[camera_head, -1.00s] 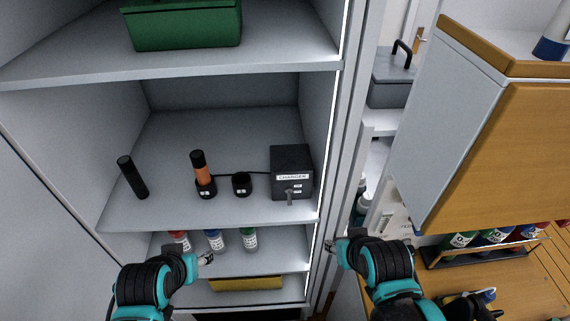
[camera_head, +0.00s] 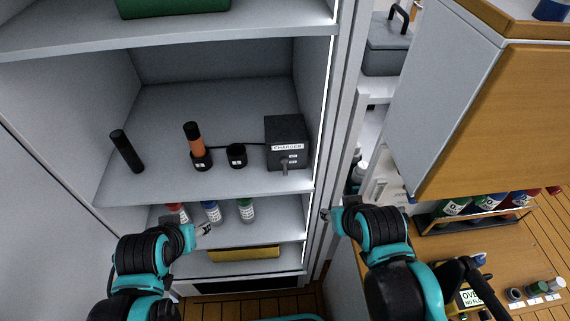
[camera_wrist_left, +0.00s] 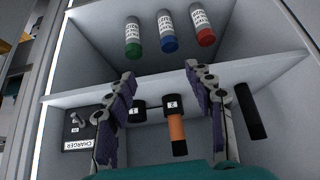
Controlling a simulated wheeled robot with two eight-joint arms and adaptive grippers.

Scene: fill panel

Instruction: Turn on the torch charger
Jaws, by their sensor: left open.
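The torch charger is a dark box (camera_head: 287,135) labelled CHARGER at the right of the middle shelf, with a small lever switch (camera_head: 285,169) on its front. A cable links it to two round black cups. An orange and black torch (camera_head: 195,142) stands in the left cup; the right cup (camera_head: 236,156) is empty. A black torch (camera_head: 127,151) stands further left. My left gripper (camera_head: 208,229) is open and empty in front of the lower shelf. The charger also shows in the left wrist view (camera_wrist_left: 79,128). My right gripper (camera_head: 325,214) is right of the cabinet's edge; its jaws are too small to read.
Bottles with red, blue and green tops (camera_head: 212,211) stand on the lower shelf. A yellow box (camera_head: 243,254) lies below. A green box (camera_head: 172,8) is on the top shelf. A wooden-fronted cupboard (camera_head: 500,125) and a bottle rack (camera_head: 478,217) are at the right.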

